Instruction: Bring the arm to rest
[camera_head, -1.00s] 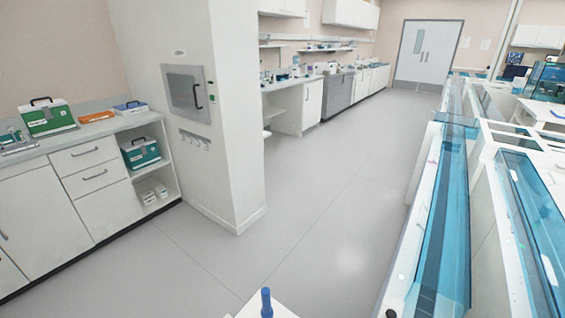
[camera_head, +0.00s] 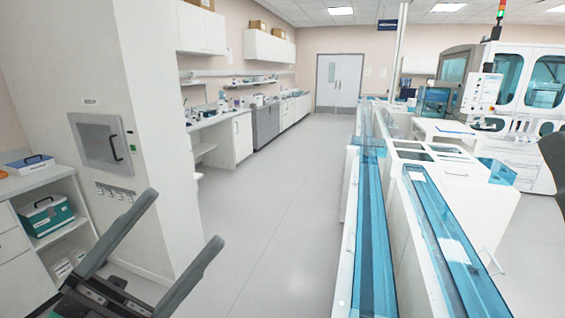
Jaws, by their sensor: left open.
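My left gripper (camera_head: 172,228) shows at the lower left of the head view. Its two dark grey fingers point up and to the right and stand wide apart, with nothing between them. It is in the air in front of the white pillar and the grey floor. My right gripper is not in view.
The tube track (camera_head: 374,230) with blue transparent covers runs along the right side. A white pillar with a grey wall hatch (camera_head: 100,143) stands at the left. A shelf unit holds a teal case (camera_head: 46,215). The floor aisle (camera_head: 275,210) to the double door (camera_head: 339,82) is clear.

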